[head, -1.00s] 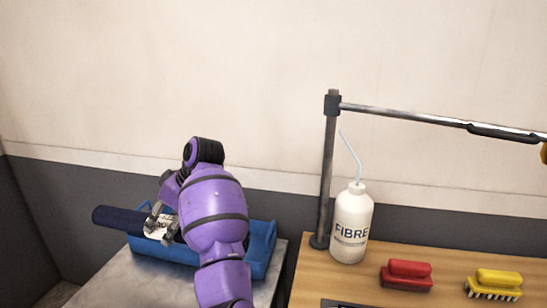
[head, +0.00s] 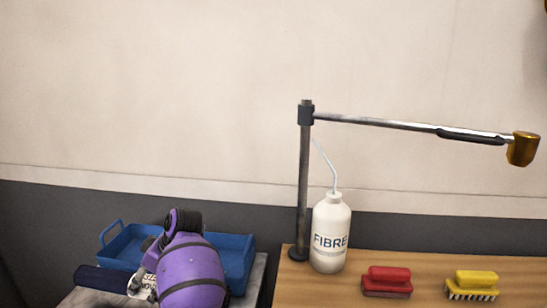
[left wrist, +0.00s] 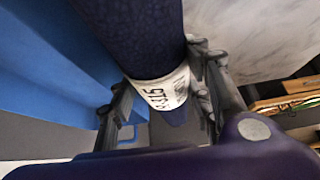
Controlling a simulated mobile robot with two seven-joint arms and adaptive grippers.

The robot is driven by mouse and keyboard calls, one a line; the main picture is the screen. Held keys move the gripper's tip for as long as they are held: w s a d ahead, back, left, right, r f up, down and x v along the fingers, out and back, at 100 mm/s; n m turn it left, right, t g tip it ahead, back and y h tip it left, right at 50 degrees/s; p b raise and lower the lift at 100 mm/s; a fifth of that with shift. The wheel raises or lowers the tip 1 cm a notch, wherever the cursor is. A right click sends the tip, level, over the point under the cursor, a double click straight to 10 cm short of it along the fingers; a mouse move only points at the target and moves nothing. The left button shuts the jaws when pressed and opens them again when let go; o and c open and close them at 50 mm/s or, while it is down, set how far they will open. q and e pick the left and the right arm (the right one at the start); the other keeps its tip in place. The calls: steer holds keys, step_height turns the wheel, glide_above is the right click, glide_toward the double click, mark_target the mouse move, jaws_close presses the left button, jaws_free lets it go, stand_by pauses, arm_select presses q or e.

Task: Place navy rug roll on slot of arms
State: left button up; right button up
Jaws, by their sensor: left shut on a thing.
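The navy rug roll (head: 100,278) with a white printed label shows at the lower left of the head view, in front of the blue tray's near left side. My left gripper (head: 146,282) is shut around it at the label; my purple arm hides the roll's right part. In the left wrist view the roll (left wrist: 135,30) runs down between the two fingers of my left gripper (left wrist: 163,92), which grip it at the label. I cannot tell whether the roll touches the surface below. No slotted arms can be made out. My right gripper is out of view.
A blue tray (head: 237,250) stands on a grey table (head: 258,280). To the right, a wooden bench (head: 425,264) holds a white FIBRE bottle (head: 331,222), a red brush (head: 387,281), a yellow brush (head: 473,285) and a metal post with a horizontal arm (head: 304,180).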

arm_select(q)
step_height(320, 180, down, 4)
steer(key=shift+r, duration=0.2)
steer(key=shift+w+d+f, duration=0.1)
steer(key=shift+f, duration=0.15)
jaws_close()
steer(key=shift+v, duration=1.95)
